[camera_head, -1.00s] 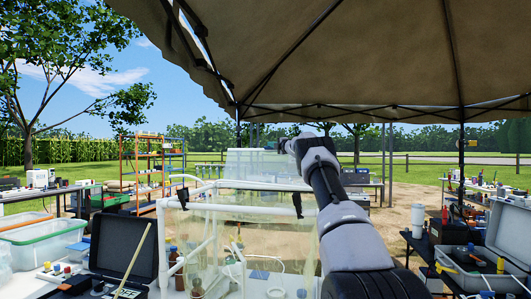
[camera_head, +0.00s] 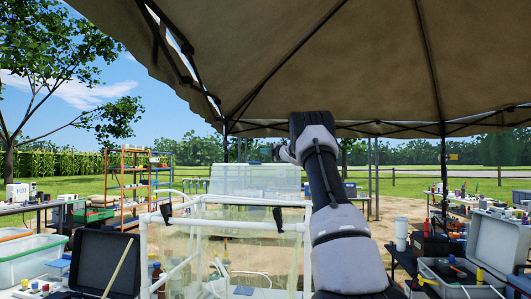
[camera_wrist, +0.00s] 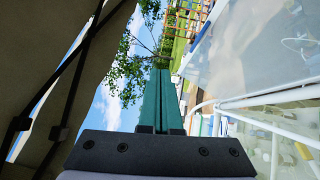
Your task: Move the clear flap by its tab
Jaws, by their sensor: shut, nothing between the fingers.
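A clear plastic sheet (camera_head: 255,245) hangs on a white pipe frame (camera_head: 225,225), with dark clips (camera_head: 278,219) on its top bar. I cannot tell which part is the flap, and I cannot make out a tab. In the wrist view, clear sheeting (camera_wrist: 255,45) fills the upper right beside white pipes (camera_wrist: 265,97). My gripper (camera_wrist: 160,72) shows there with long green fingers shut together and empty, apart from the sheet and pipes in the picture. In the head view my raised arm stands at the frame's right and largely hides the gripper.
An open dark case (camera_head: 103,262) and a clear bin (camera_head: 28,262) stand left of the frame. An open grey case (camera_head: 495,245) is at the right. A large translucent box (camera_head: 255,178) stands behind. The canopy (camera_head: 330,60) spreads overhead.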

